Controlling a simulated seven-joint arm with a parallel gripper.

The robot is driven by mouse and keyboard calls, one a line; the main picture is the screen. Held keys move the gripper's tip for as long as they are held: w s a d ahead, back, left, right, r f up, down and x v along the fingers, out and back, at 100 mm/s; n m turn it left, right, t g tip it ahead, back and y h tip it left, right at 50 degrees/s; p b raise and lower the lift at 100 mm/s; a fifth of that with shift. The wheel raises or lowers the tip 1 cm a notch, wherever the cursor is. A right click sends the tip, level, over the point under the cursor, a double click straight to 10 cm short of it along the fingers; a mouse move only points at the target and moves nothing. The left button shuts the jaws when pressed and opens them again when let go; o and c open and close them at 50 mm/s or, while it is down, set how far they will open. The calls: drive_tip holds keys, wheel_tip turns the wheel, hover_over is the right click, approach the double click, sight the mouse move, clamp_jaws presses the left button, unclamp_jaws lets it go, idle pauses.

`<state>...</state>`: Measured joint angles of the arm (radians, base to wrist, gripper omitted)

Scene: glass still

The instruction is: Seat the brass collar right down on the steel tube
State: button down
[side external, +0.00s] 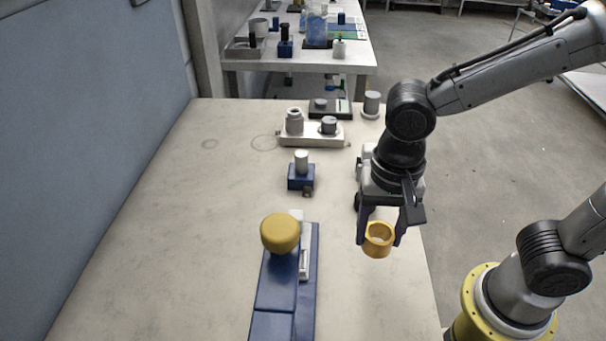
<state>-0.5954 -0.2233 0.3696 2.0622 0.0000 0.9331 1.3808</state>
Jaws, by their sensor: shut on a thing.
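The brass collar (378,250) is a short yellow-gold ring with an open bore. My gripper (380,237) is shut on it, one finger on each side, and holds it above the right part of the table, apart from everything else. A short upright steel tube (301,160) stands in a small blue block (301,181), up and to the left of the collar in the picture. The tube's top is bare. The exact height of the collar above the table is hard to tell.
A blue fixture (271,294) with a round yellow knob (280,233) stands left of my gripper. Behind the blue block are a pale tray (311,140) with grey parts, a dark device (331,106) and a grey cylinder (372,102). The table's (170,230) left side is clear.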

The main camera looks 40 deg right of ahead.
idle(0.3)
drive_tip(key=w+a+r+m, duration=0.2)
drive_tip(key=w+r+m, duration=0.1)
drive_tip(key=w+r, duration=0.8)
drive_tip(key=w+d+m, duration=0.1)
drive_tip(key=w+d, duration=0.3)
drive_tip(key=w, duration=0.3)
drive_tip(key=w+d+m, duration=0.2)
drive_tip(key=w+d, duration=0.1)
drive_tip(key=w, duration=0.4)
drive_tip(key=shift+w+d+f, duration=0.25)
drive_tip(key=shift+d, duration=0.1)
hover_over(301, 153)
drive_tip(key=shift+f, duration=2.5)
